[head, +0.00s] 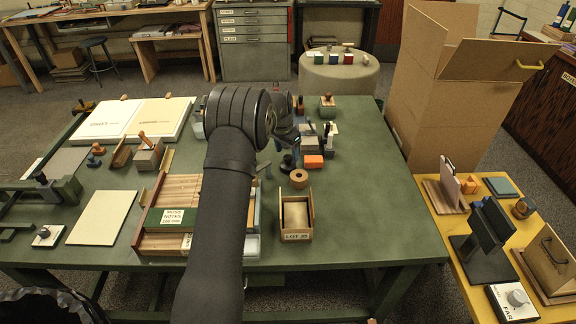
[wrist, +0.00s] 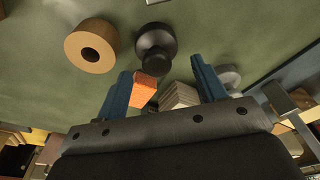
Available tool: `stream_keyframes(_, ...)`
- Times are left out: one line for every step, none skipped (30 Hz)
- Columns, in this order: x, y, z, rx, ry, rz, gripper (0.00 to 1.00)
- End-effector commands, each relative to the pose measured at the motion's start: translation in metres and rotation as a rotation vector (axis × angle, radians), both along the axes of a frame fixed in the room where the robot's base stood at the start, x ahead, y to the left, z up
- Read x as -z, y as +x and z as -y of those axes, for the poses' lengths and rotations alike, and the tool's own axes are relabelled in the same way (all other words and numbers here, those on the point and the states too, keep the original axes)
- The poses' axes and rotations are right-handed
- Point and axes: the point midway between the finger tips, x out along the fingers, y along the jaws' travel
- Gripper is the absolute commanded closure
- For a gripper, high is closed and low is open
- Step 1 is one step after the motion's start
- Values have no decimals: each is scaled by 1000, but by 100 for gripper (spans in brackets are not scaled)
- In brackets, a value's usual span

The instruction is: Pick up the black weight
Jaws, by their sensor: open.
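The black weight (head: 288,163) stands on the green table, just behind and left of a tan ring. In the wrist view the black weight (wrist: 155,42) shows as a round dark body with a knob, near the top centre. My gripper (wrist: 160,66) is open, its two blue fingers apart with nothing held between them. The weight lies beyond the fingertips, roughly in line with the gap. In the head view my arm hides much of the gripper.
The tan ring (head: 299,178) sits close to the weight. An orange block (head: 314,161) and a grey block (head: 309,144) stand to its right and behind. A wooden open box (head: 311,215) is in front. The table's right side is clear.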

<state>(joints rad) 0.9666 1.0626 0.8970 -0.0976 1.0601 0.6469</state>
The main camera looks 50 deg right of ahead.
Motion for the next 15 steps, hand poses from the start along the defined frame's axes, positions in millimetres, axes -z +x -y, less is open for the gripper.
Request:
stream_keyframes(2, 0, 0, 0, 0, 0, 36)
stream_keyframes(3, 0, 0, 0, 1, -1, 36)
stream_keyframes(6, -1, 0, 0, 1, -1, 36)
stream_keyframes(9, -1, 0, 0, 2, -1, 36)
stream_keyframes(12, -2, 0, 0, 2, -2, 36)
stream_keyframes(17, -2, 0, 0, 2, -1, 36)
stream_keyframes(21, -3, 0, 0, 2, -1, 36)
stream_keyframes(26, -3, -1, 0, 2, -1, 36)
stream_keyframes(33, -4, -1, 0, 3, -2, 36)
stream_keyframes(38, -4, 0, 0, 2, -1, 36)
stream_keyframes(42, -4, 1, 0, 1, -1, 36)
stream_keyframes(47, -4, 2, 0, 1, -1, 36)
stream_keyframes(50, -4, 2, 0, 1, -1, 36)
stream_keyframes(52, -4, 3, 0, 1, -1, 36)
stream_keyframes(53, -4, 3, 0, 0, 0, 36)
